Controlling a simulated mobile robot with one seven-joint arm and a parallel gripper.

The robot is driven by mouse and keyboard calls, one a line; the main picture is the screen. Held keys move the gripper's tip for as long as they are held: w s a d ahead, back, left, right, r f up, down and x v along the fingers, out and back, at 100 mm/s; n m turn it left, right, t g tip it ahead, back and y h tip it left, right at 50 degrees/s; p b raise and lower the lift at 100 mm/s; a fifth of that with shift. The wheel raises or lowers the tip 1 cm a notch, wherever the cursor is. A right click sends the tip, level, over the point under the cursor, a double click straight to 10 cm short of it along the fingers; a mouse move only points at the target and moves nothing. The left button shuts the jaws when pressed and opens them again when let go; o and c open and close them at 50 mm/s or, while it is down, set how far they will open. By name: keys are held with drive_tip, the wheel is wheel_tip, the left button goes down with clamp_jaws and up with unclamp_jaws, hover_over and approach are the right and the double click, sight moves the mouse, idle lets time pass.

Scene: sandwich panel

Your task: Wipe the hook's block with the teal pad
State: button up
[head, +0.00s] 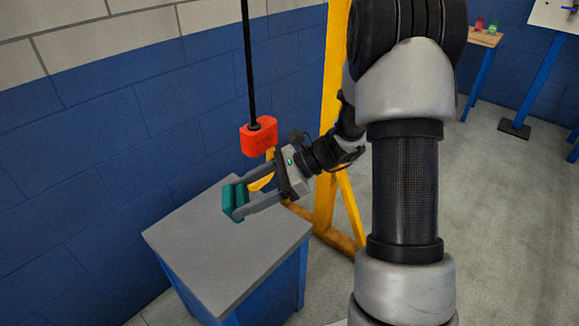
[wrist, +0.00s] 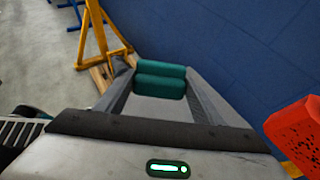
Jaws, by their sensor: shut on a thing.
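The teal pad (head: 236,200) is between the fingers of my gripper (head: 235,199), which is shut on it. The pad also shows in the wrist view (wrist: 160,80), spanning the space between the two grey fingertips. In the head view the pad is over the grey top of the blue cabinet; I cannot tell whether it touches that top. The hook's red-orange block (head: 258,137) hangs from a black line above and to the right of the pad, apart from it. The block also shows at the right edge of the wrist view (wrist: 297,135). The hook is mostly hidden behind my gripper.
The blue cabinet (head: 230,245) with a grey top stands below my gripper, close to the blue wall (head: 110,140). A yellow frame (head: 330,100) stands behind my arm. A small table (head: 481,39) with cups is far right. Open floor lies to the right.

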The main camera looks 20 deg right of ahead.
drive_tip(key=w+d+m+t+h+b, duration=0.1)
drive_tip(key=w+d+m+t, duration=0.35)
drive_tip(key=d+t, duration=0.2)
drive_tip(key=w+d+m+t+h, duration=0.1)
drive_tip(key=w+d+m+t, duration=0.2)
drive_tip(key=d+m+t, duration=0.4)
drive_tip(key=w+a+n, duration=0.1)
drive_tip(key=w+a, duration=0.3)
drive_tip(key=w, duration=0.1)
drive_tip(key=shift+w+a, duration=0.15)
drive_tip(key=shift+t+b+x, duration=0.25)
drive_tip(key=shift+b+x, duration=0.05)
drive_tip(key=shift+x, duration=0.6)
drive_tip(key=shift+r, duration=0.1)
